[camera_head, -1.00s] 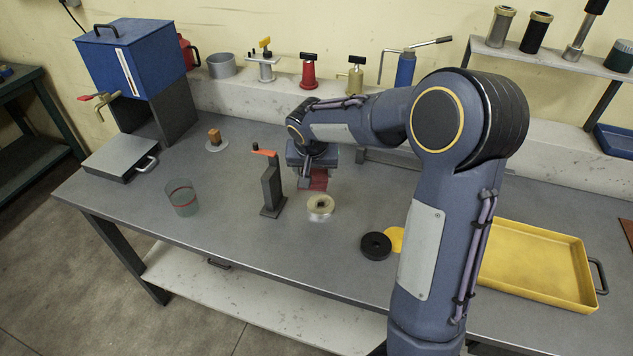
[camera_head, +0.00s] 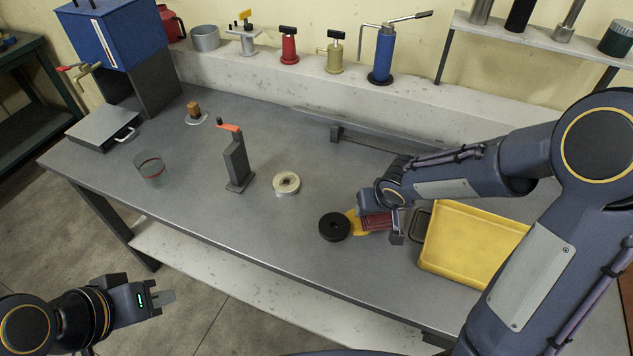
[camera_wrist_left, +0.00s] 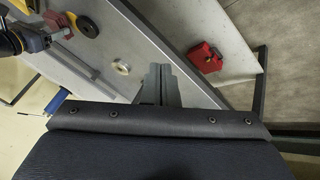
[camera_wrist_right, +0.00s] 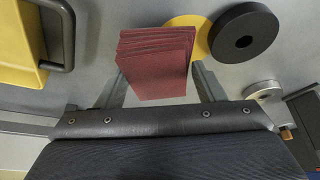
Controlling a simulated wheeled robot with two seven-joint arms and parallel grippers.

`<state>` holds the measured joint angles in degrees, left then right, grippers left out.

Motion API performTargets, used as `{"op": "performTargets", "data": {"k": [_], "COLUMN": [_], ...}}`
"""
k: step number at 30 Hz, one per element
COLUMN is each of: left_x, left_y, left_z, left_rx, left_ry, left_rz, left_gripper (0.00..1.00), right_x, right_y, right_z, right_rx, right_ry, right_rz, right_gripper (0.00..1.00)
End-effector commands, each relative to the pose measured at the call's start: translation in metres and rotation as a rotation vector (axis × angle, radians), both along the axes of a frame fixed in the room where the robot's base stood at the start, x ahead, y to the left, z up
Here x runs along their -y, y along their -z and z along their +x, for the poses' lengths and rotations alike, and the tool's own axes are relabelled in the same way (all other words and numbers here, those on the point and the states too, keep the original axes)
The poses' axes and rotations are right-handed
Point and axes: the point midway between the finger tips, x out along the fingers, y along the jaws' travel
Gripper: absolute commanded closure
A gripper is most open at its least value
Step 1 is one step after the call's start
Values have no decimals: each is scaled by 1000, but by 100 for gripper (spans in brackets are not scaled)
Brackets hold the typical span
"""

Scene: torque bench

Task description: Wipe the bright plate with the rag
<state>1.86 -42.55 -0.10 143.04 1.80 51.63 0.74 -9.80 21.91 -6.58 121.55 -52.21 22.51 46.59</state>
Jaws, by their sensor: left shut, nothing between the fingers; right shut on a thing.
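My right gripper (camera_head: 381,213) is shut on the rag (camera_head: 374,221), a dark red folded stack of cloth. The rag also shows between the fingers in the right wrist view (camera_wrist_right: 156,62). A flat bright yellow round piece (camera_head: 354,225), possibly the bright plate, lies beside the rag. The rag hides part of it, and a thick black ring (camera_head: 334,227) overlaps its other side. I cannot tell whether the rag touches it. My left gripper (camera_head: 165,297) is shut and empty, in front of the bench at lower left; its closed fingers show in the left wrist view (camera_wrist_left: 160,80).
A yellow tray (camera_head: 470,240) stands right of the rag. A pale ring (camera_head: 286,184), a crank stand (camera_head: 237,163) and a glass jar (camera_head: 150,168) stand to the left. A low rail (camera_head: 370,138) lies behind. The bench's front middle has clear room.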

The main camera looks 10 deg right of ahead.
Motion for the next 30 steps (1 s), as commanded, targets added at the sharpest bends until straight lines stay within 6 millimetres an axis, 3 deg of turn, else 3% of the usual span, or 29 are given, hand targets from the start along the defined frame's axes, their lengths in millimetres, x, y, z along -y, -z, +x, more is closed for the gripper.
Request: {"op": "performTargets", "data": {"k": [9,14,17,23,30], "left_x": [0,-4,-8,-9,13], "left_y": [-1,-10,-21,-38,-38], "left_z": [1,16,37,102,188], "left_rx": [-1,-36,-80,-177,-257], "left_ry": [-1,-9,-27,-84,-165], "left_rz": [0,8,20,65,135], "left_gripper": [100,100,100,100,100], "right_x": [-1,0,0,0,0], "right_y": [0,-3,-6,-12,-20], "right_z": [0,0,0,0,0], "right_rx": [0,0,0,0,0], "right_ry": [-2,-1,0,0,0], "right_rz": [0,1,1,1,1], "right_gripper": [55,55,55,55,55]}}
